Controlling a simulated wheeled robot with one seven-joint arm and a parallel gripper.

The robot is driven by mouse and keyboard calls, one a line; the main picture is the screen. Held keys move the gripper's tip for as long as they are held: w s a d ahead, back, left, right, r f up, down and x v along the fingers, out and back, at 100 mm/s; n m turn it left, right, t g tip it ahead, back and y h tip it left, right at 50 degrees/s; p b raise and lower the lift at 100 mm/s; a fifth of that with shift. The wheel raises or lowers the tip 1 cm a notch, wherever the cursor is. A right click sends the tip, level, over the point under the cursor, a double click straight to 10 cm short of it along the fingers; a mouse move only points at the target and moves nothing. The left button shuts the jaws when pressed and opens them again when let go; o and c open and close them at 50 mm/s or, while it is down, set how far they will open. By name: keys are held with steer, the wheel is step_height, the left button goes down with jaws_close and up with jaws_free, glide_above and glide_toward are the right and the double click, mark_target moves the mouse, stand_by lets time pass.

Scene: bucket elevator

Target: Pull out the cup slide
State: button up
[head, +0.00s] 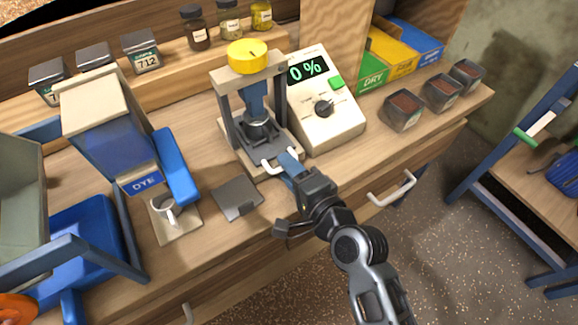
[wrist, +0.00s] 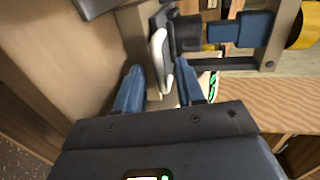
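The cup slide (head: 269,140) is a dark plate low in the press frame, with a dark metal cup (head: 258,126) on it under the blue ram. Its white handle (head: 269,166) sticks out at the front, and it also shows in the wrist view (wrist: 158,62). My gripper (head: 285,160) is at this handle. In the wrist view my gripper (wrist: 160,78) has its two blue fingers apart, with the handle between and just ahead of them. I see no clear contact. In the head view the fingers partly hide the handle's right end.
A scale box (head: 325,105) reading 0 % stands right of the press. A dark square plate (head: 237,198) lies on the bench at front left. A white cup (head: 164,207) sits under the dye dispenser (head: 110,135). A drawer handle (head: 392,188) juts from the bench front.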

steer(key=shift+w+a, duration=0.1)
steer(key=shift+w, duration=0.05)
steer(key=shift+c, duration=0.2)
jaws_close()
stand_by(0.5)
